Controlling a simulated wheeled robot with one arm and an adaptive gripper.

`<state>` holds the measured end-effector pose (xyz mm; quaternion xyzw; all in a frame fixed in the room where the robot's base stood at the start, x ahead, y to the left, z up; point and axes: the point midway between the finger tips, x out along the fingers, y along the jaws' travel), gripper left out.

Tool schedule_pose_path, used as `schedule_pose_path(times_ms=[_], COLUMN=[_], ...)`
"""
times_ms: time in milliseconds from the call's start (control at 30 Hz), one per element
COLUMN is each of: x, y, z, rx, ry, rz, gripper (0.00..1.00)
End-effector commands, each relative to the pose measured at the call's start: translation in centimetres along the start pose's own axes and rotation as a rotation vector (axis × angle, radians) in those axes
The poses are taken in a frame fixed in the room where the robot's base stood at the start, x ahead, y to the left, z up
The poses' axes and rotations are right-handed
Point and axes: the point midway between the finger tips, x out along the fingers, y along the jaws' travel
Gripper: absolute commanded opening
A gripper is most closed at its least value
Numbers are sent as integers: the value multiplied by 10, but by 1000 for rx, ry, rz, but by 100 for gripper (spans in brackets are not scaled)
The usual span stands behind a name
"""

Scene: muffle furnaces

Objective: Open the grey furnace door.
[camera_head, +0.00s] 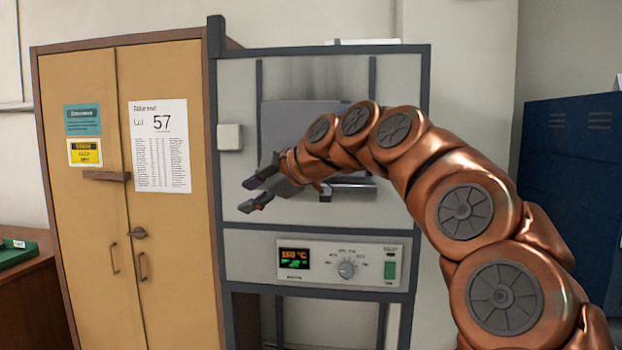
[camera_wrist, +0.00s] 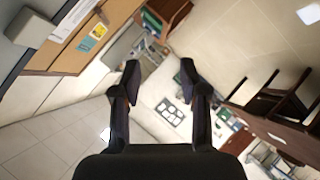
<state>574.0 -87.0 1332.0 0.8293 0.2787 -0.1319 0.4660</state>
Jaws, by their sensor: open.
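The grey furnace (camera_head: 240,90) stands in a dark frame at the middle of the head view. Its darker grey door (camera_head: 282,118) is partly hidden behind my arm, and I cannot tell whether it is fully shut. A grey bar-like part (camera_head: 352,186) shows below my wrist at the door's lower right. My gripper (camera_head: 258,196) is open and empty in front of the furnace's lower left front, pointing left. In the wrist view my gripper (camera_wrist: 159,74) has its two dark fingers apart with nothing between them.
A control panel (camera_head: 325,262) with a lit display and knob is below the door. A small white box (camera_head: 229,137) sits on the furnace's left side. A tan cabinet (camera_head: 90,215) stands left, a blue cabinet (camera_head: 570,160) right. The wrist view shows open floor (camera_wrist: 50,140).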

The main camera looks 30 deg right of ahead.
Motion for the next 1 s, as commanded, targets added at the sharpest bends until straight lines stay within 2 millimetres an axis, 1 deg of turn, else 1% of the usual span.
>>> schedule_pose_path(times_ms=[33,67,100,200,300,433,533,667,867,1000], x=[-2,-7,-14,-31,-50,-69,-76,-79,-69,-54], y=[17,29,45,77,102,121,128,132,138,145], z=[18,27,40,72,102,130,141,145,144,145], rx=[-43,-73,-113,-209,-287,-358,-388,-402,-402,-401], ry=[5,5,2,-24,-63,-111,-133,-143,-143,-143], rz=[59,96,144,251,341,413,439,450,449,447], gripper=[43,43,43,43,43,43,43,43,43,43])
